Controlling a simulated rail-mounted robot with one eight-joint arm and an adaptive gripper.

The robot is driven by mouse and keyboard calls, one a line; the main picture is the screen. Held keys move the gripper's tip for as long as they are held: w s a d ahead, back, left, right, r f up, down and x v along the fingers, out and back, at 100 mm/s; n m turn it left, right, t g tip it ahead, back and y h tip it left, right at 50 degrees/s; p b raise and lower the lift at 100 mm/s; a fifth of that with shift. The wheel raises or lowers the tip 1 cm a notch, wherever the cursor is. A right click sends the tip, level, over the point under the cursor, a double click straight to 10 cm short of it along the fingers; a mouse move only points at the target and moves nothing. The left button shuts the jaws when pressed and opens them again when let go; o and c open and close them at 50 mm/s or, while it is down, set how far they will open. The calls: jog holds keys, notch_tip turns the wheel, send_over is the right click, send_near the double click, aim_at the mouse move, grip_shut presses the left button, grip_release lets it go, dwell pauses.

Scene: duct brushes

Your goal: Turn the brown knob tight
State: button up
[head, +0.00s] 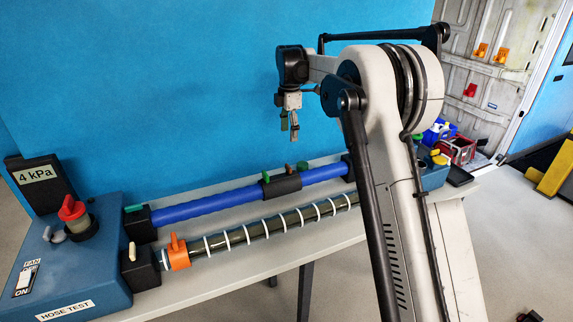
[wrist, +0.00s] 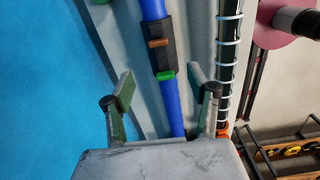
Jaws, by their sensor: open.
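A brown knob (head: 266,176) sits on a dark coupling (head: 283,187) around the blue hose (head: 205,208). In the wrist view the brown knob (wrist: 158,43) is a short bar lying across the coupling (wrist: 160,57). A green knob (wrist: 166,76) sits at the coupling's nearer end. My gripper (head: 290,136) hangs above the blue hose, clear of the coupling. In the wrist view my gripper (wrist: 160,76) has its fingers wide apart with nothing between them; the brown knob appears beyond the fingertips. How tight the knob is cannot be told.
A ribbed dark hose (head: 270,226) with an orange clamp (head: 179,252) runs parallel in front. A blue test box (head: 75,265) with a 4 kPa display (head: 38,174) stands at the left. Coloured bins (head: 455,148) are at the back right. Air above the bench is free.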

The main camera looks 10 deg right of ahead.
aim_at(288, 166)
jog(key=f, duration=0.9)
jog(key=f+p, duration=0.1)
jog(key=f, duration=0.4)
jog(key=shift+w+f, duration=0.25)
jog(key=shift+w, duration=0.05)
jog(key=c, duration=1.1)
jog(key=shift+c, duration=0.2)
